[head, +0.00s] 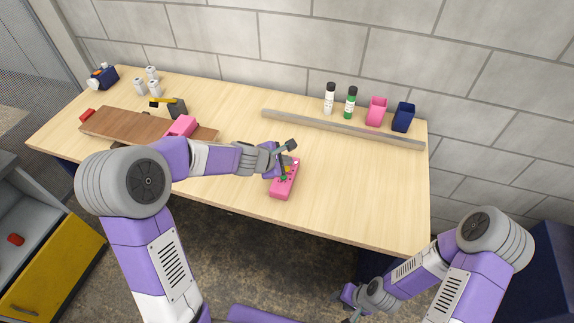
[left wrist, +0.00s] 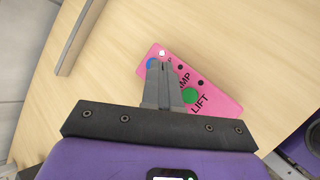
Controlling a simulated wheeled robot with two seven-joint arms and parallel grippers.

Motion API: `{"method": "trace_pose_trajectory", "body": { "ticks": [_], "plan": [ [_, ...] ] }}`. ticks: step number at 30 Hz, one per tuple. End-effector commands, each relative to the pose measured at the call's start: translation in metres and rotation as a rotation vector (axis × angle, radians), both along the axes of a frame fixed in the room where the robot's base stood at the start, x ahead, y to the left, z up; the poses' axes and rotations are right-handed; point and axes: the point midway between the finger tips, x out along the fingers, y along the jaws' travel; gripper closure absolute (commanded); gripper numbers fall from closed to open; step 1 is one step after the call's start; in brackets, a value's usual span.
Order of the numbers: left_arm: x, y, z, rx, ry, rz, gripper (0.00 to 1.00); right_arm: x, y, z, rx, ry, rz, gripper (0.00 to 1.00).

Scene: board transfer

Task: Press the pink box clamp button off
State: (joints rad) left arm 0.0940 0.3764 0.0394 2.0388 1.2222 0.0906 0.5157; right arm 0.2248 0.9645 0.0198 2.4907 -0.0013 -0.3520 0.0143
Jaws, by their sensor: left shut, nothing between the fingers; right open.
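The pink control box (head: 281,191) lies on the table near its front edge, under my left gripper. In the left wrist view the pink box (left wrist: 222,88) shows lettering, "LIFT" and a partly hidden word ending in "MP". A green button (left wrist: 190,96) is by LIFT. A blue button (left wrist: 152,63) is partly behind my fingertips, near a lit lamp (left wrist: 162,53). My left gripper (head: 284,174) is shut and empty, its fingertips (left wrist: 162,66) over the blue button's side; contact cannot be told. My right gripper (head: 345,303) is open, low in front of the table.
A brown board (head: 112,124) lies at the left, with a pink block (head: 181,126) on it and a yellow-and-black tool (head: 172,106) behind. A grey rail (head: 340,129) runs along the back, before two bottles (head: 350,102) and pink and blue cups (head: 403,117). The right tabletop is clear.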

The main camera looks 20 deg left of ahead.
Motion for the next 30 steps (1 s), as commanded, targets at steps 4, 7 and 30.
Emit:
{"method": "trace_pose_trajectory", "body": {
  "ticks": [4,7,30],
  "plan": [
    [0.0,0.0,0.005,0.0,0.0,0.0,1.0,0.0,0.0,0.005,0.0,0.0,0.0,0.57],
    [0.0,0.0,0.004,0.0,0.0,0.0,1.0,0.0,0.0,0.004,0.0,0.0,0.0,0.57],
    [0.0,0.0,0.063,0.001,-0.001,0.0,1.0,0.0,0.0,0.061,0.0,0.0,0.0,0.57]
  ]
}}
